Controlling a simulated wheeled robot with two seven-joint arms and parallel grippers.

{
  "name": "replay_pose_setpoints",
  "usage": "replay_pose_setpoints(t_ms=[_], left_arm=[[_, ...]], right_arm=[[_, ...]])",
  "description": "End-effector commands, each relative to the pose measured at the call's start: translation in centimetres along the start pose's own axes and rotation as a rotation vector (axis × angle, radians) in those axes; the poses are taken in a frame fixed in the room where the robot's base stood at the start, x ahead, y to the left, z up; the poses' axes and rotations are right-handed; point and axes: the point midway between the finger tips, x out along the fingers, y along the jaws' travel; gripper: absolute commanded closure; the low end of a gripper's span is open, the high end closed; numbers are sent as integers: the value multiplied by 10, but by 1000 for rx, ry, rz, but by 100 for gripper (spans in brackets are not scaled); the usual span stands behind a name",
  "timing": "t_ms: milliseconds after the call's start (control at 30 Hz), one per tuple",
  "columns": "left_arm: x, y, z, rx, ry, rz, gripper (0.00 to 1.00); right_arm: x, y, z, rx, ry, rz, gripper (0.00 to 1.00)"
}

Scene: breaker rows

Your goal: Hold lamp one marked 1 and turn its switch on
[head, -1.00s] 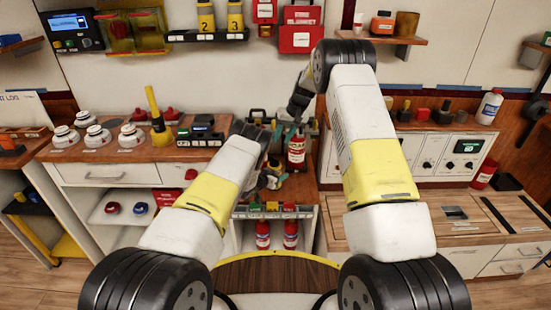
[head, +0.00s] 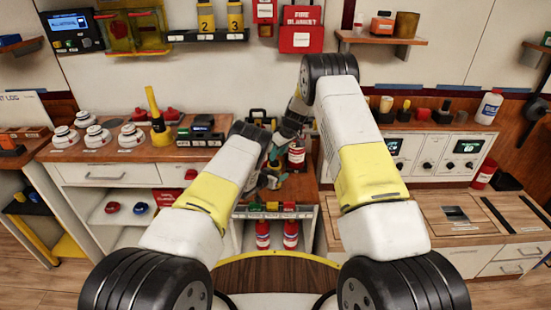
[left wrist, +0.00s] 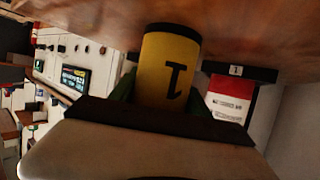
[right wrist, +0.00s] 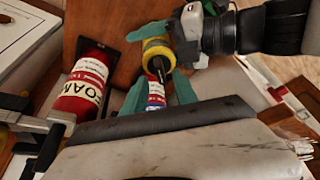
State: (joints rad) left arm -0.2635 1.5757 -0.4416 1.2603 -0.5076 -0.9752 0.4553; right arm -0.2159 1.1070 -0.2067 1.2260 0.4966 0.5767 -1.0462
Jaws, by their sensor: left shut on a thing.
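Lamp one, a yellow cylinder marked 1 (left wrist: 170,70) with a dark end, fills the middle of the left wrist view. My left gripper (left wrist: 165,92) is shut on it, with green fingers at its sides. In the right wrist view the lamp's yellow end (right wrist: 156,45) with a dark centre shows beside the left gripper's teal fingers. My right gripper (right wrist: 159,92) is open, its two teal fingertips just short of that end and apart from each other. The switch itself is not clear. In the head view the arms mostly hide the lamp.
A red foam extinguisher (right wrist: 80,88) stands close by on the left of the right wrist view. Lamps 2 (head: 206,18) and 3 (head: 235,18) hang on the wall rack. White detectors (head: 98,137) and a dark device (head: 201,131) sit on the left counter.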

Motion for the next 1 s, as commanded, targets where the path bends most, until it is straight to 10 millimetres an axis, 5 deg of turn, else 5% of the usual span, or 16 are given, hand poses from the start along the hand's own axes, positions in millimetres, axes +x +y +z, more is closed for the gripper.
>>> replay_pose_setpoints(t_ms=[200, 567, 767, 1000], left_arm=[[0, 0, -1, 0, 1, 0, 100], [0, 0, -1, 0, 1, 0, 100], [0, 0, -1, 0, 2, 0, 100], [0, 0, -1, 0, 2, 1, 100]], right_arm=[[26, 0, 0, 0, 0, 0, 65], [31, 0, 0, 0, 1, 0, 65], [30, 0, 0, 1, 1, 0, 100], [30, 0, 0, 3, 1, 2, 100]])
